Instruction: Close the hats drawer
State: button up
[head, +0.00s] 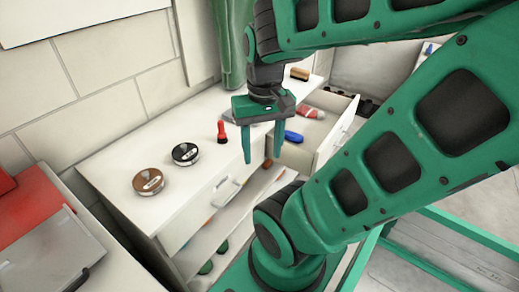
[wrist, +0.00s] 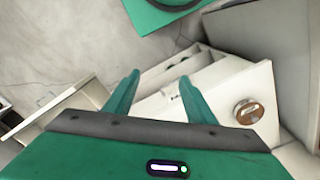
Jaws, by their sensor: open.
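A white drawer (head: 334,143) stands pulled out at the right part of a white cabinet (head: 205,165) in the head view. Inside it lie a blue item (head: 293,136) and a red item (head: 312,113). I see no label that tells whether it is the hats drawer. A second drawer front with a handle (head: 226,190), left of it, looks shut. My gripper (head: 262,157) points down, open and empty, near the cabinet's front edge and left of the open drawer. In the wrist view my gripper (wrist: 160,78) shows its two fingers spread, with nothing between them.
On the cabinet top stand a brown tin (head: 148,181), a black tin (head: 185,153), a red flashlight-like item (head: 222,132) and a brush-like item (head: 300,73). Open shelves lie below. A red box (head: 40,205) is at the left. My arm hides much of the right side.

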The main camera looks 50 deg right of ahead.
aim_at(321, 137)
jog(key=z, duration=0.05)
jog(key=k, duration=0.5)
jog(key=z, duration=1.45)
jog(key=i, duration=0.55)
jog(key=z, duration=0.3)
jog(key=k, duration=0.7)
jog(key=z, duration=0.05)
